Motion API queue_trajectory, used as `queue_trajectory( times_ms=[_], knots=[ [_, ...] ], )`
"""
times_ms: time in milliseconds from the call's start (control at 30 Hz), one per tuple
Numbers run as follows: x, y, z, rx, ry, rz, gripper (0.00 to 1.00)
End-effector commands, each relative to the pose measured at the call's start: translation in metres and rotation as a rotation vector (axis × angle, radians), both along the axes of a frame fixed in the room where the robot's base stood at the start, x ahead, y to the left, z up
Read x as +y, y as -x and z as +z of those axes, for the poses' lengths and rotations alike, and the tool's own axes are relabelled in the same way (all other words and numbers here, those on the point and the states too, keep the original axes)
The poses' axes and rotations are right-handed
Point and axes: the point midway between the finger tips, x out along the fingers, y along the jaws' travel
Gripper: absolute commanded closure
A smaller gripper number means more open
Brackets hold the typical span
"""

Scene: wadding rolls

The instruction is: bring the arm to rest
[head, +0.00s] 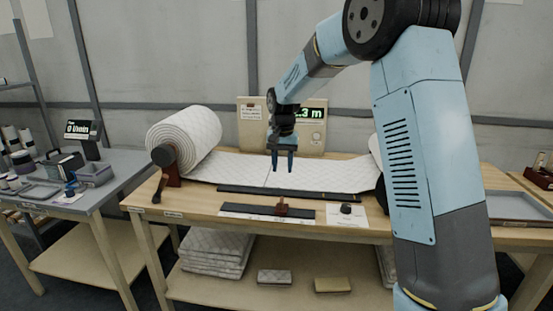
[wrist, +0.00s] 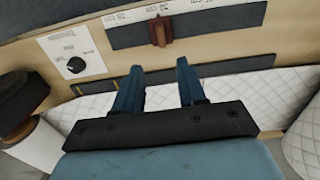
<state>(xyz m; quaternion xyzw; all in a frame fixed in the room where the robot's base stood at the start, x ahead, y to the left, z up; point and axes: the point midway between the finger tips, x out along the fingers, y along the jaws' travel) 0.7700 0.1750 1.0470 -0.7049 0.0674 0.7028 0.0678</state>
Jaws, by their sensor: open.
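My arm reaches from the right of the head view over the wooden bench (head: 185,212). My gripper (head: 283,168) hangs over the quilted white wadding (head: 235,168) with its two blue fingers apart and nothing between them. The wrist view shows the same open fingers (wrist: 160,72), with wadding (wrist: 285,92) under them. The height of the fingertips above the wadding is hard to tell.
A large wadding roll (head: 190,140) stands at the bench's left. A dark strip with a brown slider (head: 282,207) and a black knob (head: 346,209) lie near the front edge. A display box (head: 252,127) stands behind. A grey side table (head: 75,205) is at left.

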Motion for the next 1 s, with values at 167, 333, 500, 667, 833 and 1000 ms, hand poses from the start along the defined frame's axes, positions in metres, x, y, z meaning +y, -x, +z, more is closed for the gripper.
queue_trajectory(
  times_ms=[167, 333, 500, 667, 833, 1000],
  knots=[
    [-0.020, 0.022, 0.032, -0.041, -0.004, 0.012, 0.60],
    [-0.045, 0.057, 0.067, -0.090, -0.008, 0.033, 0.60],
    [-0.069, 0.095, 0.096, -0.141, -0.009, 0.054, 0.60],
    [-0.090, 0.133, 0.118, -0.188, -0.007, 0.072, 0.60],
    [-0.110, 0.174, 0.135, -0.240, -0.004, 0.091, 0.60],
    [-0.128, 0.217, 0.146, -0.289, 0.002, 0.110, 0.60]
  ],
)
